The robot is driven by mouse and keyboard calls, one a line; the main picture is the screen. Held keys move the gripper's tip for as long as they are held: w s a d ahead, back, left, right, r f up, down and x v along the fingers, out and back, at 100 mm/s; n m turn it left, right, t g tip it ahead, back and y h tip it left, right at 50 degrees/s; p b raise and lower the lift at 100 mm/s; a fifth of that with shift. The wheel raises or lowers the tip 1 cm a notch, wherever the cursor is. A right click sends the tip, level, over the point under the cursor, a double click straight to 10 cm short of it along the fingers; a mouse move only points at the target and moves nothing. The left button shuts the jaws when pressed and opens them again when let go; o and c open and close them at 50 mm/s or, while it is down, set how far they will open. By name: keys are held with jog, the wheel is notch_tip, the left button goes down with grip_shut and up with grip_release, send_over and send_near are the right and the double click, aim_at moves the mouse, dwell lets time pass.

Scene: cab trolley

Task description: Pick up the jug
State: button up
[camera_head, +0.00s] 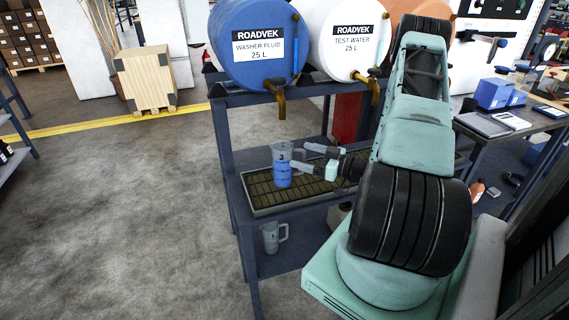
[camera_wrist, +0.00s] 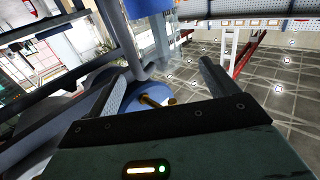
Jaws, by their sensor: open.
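A clear grey jug (camera_head: 282,172) marked 3, with blue liquid in its lower part, stands upright on the drip tray (camera_head: 262,208) on the trolley's middle shelf. A second, empty-looking grey jug (camera_head: 270,238) with a handle stands on the lower shelf. My gripper (camera_head: 299,158) is open, reaching in from the right at the height of the numbered jug. Its fingertips are close to the jug's right side; whether they touch it I cannot tell.
A blue washer fluid barrel (camera_head: 252,40) and a white test water barrel (camera_head: 345,38) lie on the top shelf, their brass taps hanging above the tray. Trolley posts (camera_head: 228,165) flank the shelf. The floor (camera_head: 110,220) to the left is clear.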

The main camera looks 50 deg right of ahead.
aim_at(292, 150)
jog(key=p+x, duration=0.1)
jog(key=x, duration=0.1)
jog(key=r+p+x, duration=0.1)
jog(key=x, duration=0.1)
jog(key=shift+w+a, duration=0.25)
jog(key=shift+w+f, duration=0.15)
jog(key=shift+w, duration=0.4)
jog(key=c, duration=1.3)
jog(key=shift+c, duration=1.1)
